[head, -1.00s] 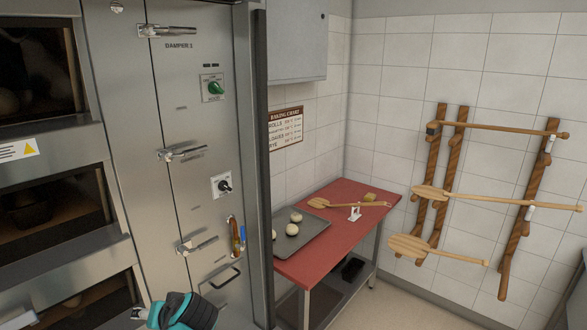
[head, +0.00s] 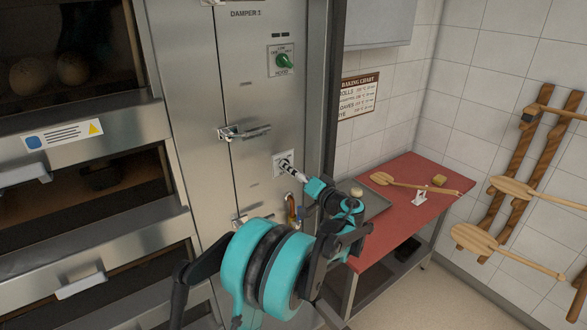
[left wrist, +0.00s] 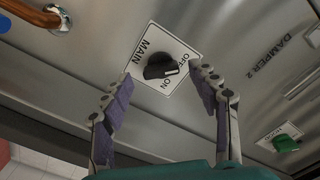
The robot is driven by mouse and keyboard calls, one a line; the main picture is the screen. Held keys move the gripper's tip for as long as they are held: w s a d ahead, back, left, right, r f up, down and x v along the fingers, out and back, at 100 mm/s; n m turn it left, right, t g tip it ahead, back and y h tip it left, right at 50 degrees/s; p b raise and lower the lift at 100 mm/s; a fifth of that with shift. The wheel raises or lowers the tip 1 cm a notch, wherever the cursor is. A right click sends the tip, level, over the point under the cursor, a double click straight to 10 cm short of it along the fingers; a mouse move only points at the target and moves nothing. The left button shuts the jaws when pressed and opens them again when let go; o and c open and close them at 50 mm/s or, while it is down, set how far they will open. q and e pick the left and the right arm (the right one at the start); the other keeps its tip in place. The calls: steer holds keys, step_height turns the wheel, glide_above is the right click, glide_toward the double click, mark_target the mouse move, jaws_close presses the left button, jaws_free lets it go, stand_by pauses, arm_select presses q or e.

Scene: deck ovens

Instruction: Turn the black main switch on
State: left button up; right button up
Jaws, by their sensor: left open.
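The black main switch (left wrist: 160,66) sits on a white plate (left wrist: 140,50) marked MAIN, OFF and ON on the steel oven panel. In the left wrist view its pale pointer mark is on the side between the OFF and ON labels. My left gripper (left wrist: 162,82) is open, its two purple-padded fingers on either side of the switch and apart from it. In the head view my left gripper (head: 294,172) reaches to the switch plate (head: 279,163) and mostly covers the switch. My right gripper is not in view.
A green switch (head: 284,61) is above on the same panel; it also shows in the left wrist view (left wrist: 286,143). A damper handle (head: 245,132) is at the left. A copper pipe (head: 291,208) is below. A red table (head: 428,198) stands to the right.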

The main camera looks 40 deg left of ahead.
arm_select(q)
steer(key=shift+x, duration=1)
steer(key=c, duration=1.2)
steer(key=shift+o, duration=0.2)
